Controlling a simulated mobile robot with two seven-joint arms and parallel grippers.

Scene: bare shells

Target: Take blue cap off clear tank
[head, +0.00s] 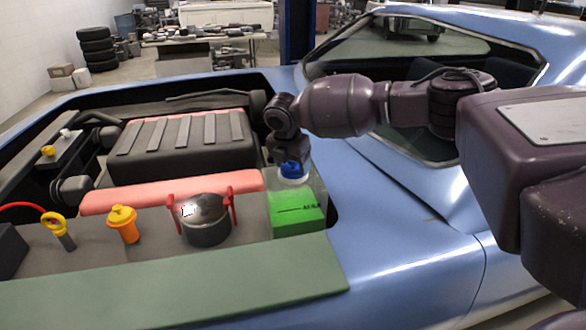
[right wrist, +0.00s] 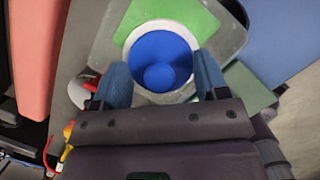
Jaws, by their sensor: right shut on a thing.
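The clear tank (head: 307,190) stands at the right end of the engine bay, with green fluid (head: 297,213) in its lower part. The blue cap (head: 292,168) is at the top of the tank, above a white neck. My right gripper (head: 291,163) reaches down from above and is shut on the blue cap. In the right wrist view the round blue cap (right wrist: 160,62) lies between the two fingers (right wrist: 161,85), inside the white ring of the neck (right wrist: 127,44). I cannot tell whether the cap is still seated on the neck. My left gripper is not in view.
A dark metal cap with red clips (head: 205,218), an orange cap (head: 123,222) and a yellow-handled dipstick (head: 58,230) stand left of the tank. A black engine cover (head: 185,150) lies behind. The blue car body (head: 390,250) surrounds the bay.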

